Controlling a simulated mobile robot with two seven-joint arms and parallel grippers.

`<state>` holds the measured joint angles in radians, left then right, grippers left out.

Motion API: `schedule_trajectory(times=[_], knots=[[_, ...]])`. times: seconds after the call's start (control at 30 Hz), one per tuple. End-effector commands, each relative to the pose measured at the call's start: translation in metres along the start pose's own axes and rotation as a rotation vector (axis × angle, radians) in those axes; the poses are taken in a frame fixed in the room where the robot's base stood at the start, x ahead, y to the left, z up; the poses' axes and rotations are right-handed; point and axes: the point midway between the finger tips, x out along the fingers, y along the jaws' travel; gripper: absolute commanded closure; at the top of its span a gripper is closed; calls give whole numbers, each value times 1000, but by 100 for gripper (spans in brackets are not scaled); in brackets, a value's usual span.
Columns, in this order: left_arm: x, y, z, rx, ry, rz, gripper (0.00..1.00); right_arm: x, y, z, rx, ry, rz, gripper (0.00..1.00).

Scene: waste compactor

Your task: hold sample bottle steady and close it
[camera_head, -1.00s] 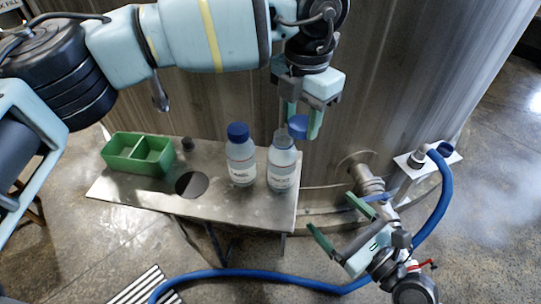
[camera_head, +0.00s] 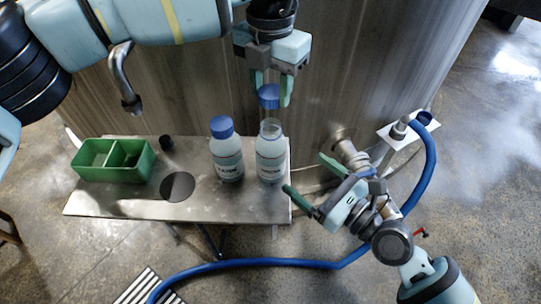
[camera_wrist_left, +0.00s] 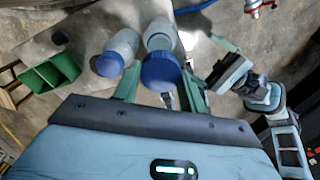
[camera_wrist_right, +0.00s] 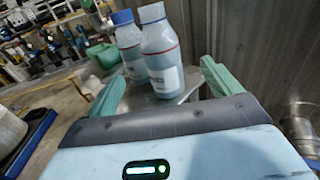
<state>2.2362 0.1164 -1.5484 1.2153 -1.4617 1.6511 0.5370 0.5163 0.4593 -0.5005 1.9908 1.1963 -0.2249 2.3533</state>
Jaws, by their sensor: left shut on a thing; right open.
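The open sample bottle (camera_head: 270,158) stands upright on the steel table, its mouth bare; it also shows in the right wrist view (camera_wrist_right: 161,58). My left gripper (camera_head: 271,92) is shut on a blue cap (camera_head: 268,97), which hangs above the bottle's mouth with a gap between. The cap (camera_wrist_left: 160,71) covers part of the bottle's top in the left wrist view. My right gripper (camera_head: 306,176) is open and empty, to the right of the bottle and near it. In the right wrist view the bottle lies ahead between its fingers, not gripped.
A second bottle (camera_head: 227,157) with a blue cap on stands close left of the open one. A green divided tray (camera_head: 112,175) and a small dark piece (camera_head: 166,142) are farther left on the table (camera_head: 130,205). A steel tank (camera_head: 200,85) rises behind. A blue hose (camera_head: 250,262) runs in front.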

Motion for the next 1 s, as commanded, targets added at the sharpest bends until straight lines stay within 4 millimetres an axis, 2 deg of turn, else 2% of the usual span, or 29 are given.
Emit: schedule_trajectory(times=[0.17, 0.7, 1.0], knots=[[0, 0, 0, 0, 0, 0, 79, 16, 0, 1, 1, -4, -1, 10], [0, 0, 0, 0, 0, 0, 79, 101, 0, 0, 0, -1, 0, 10], [0, 0, 0, 0, 0, 0, 79, 118, 0, 0, 0, 0, 1, 10]])
